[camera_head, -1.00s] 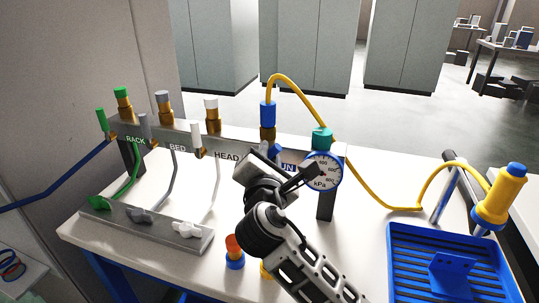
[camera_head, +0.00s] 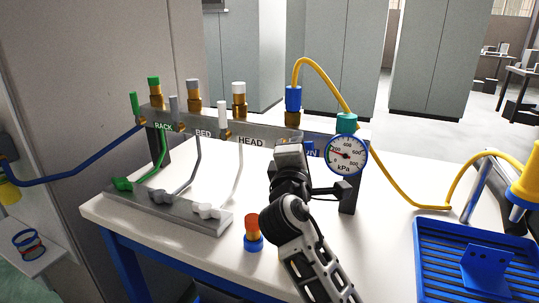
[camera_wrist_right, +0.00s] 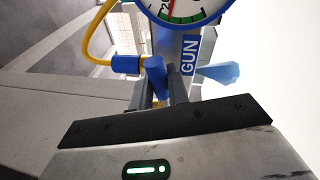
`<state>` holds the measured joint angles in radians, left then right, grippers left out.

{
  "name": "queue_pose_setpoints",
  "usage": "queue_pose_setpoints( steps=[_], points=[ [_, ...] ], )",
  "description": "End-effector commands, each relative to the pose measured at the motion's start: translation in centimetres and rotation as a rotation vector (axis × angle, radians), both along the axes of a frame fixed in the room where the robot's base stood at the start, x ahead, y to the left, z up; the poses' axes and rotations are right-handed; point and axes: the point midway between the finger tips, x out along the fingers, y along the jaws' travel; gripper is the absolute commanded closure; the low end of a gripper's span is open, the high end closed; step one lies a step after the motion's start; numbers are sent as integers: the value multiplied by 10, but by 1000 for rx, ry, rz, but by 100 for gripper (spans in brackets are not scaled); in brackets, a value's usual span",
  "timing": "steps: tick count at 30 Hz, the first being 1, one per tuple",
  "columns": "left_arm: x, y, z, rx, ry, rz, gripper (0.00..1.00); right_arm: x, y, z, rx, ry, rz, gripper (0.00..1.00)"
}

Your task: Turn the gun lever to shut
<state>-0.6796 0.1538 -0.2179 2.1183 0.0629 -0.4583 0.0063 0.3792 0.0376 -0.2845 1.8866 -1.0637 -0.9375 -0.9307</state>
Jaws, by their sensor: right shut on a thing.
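The grey manifold bar (camera_head: 220,127) carries the labels RACK, BED and HEAD; the GUN label (camera_wrist_right: 189,55) shows in the right wrist view. My right gripper (camera_head: 296,152) is at the GUN station, left of the round pressure gauge (camera_head: 347,156), and mostly hides the lever in the head view. In the right wrist view, the blue gun lever (camera_wrist_right: 156,77) is at the fingers of my right gripper (camera_wrist_right: 165,92), which is shut on it. The lever's exact angle is hard to tell. My left gripper is not in view.
A yellow hose (camera_head: 387,190) runs from the blue gun fitting (camera_head: 293,100) to a yellow gun (camera_head: 526,175) at right. A blue tray (camera_head: 440,285) stands at front right. An orange-and-blue fitting (camera_head: 252,232) stands on the white bench (camera_head: 180,215). The bench's front edge is left of my arm.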

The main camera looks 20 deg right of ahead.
Motion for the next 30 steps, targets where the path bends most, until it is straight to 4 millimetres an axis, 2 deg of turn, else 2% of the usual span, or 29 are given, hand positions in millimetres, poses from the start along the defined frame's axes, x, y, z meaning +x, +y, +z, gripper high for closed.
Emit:
queue_pose_setpoints(
  steps=[1,12,27,28,29,30],
  points=[
    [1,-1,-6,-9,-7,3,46,-1,-2,-5,24,-24,-1,100],
    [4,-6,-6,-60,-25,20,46,-3,-7,-7,125,-114,-10,100],
    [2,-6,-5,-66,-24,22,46,-3,-7,-6,135,-124,-10,100],
    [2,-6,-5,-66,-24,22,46,-3,-7,-6,135,-124,-10,75],
    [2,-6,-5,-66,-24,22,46,-3,-7,-6,135,-124,-10,66],
    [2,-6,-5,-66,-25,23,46,-3,-7,-6,135,-124,-10,63]
  ],
)
